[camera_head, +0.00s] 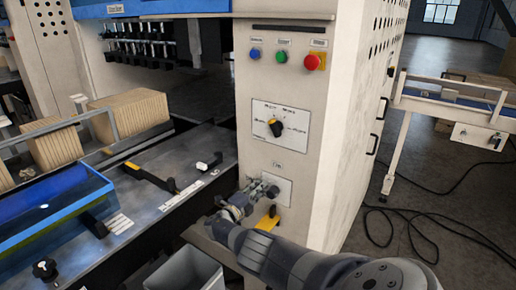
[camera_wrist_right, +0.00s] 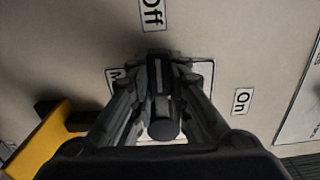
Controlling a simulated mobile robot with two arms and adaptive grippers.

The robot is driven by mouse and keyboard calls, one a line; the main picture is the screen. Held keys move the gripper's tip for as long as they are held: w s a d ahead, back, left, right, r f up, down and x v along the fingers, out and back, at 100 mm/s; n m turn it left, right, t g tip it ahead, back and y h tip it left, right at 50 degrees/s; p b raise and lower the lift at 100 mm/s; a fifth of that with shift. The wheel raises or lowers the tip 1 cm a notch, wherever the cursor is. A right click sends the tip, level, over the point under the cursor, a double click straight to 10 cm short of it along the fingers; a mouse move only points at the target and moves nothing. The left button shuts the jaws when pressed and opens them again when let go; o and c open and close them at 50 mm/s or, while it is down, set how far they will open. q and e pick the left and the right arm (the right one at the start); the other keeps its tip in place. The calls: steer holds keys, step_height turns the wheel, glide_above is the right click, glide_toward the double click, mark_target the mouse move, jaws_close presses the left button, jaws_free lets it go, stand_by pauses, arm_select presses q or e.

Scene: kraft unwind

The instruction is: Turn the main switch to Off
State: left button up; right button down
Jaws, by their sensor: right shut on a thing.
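The main switch is a dark knob (camera_wrist_right: 163,100) on a pale plate, low on the front of the beige cabinet. The label "Off" (camera_wrist_right: 152,14) is above it in the right wrist view, and "On" (camera_wrist_right: 241,101) is to its right. My right gripper (camera_wrist_right: 160,85) is shut on the knob, with one finger on each side. The knob's long side runs roughly up and down in that view, roughly in line with "Off". In the head view my right gripper (camera_head: 257,190) covers much of the switch. My left gripper is not in view.
A yellow handle (camera_head: 267,219) sits just below the switch, close to my right gripper; it also shows in the wrist view (camera_wrist_right: 38,140). Above are a rotary selector (camera_head: 276,128) and a red button (camera_head: 314,61). A grey bin (camera_head: 185,272) stands below left.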

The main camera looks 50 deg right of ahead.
steer(key=shift+d+n, duration=0.1)
steer(key=shift+n, duration=0.2)
steer(key=c, duration=1.7)
jaws_free()
steer(key=shift+o, duration=0.9)
steer(key=shift+f, duration=0.1)
steer(key=a, duration=1.2)
steer(key=shift+s, duration=0.4)
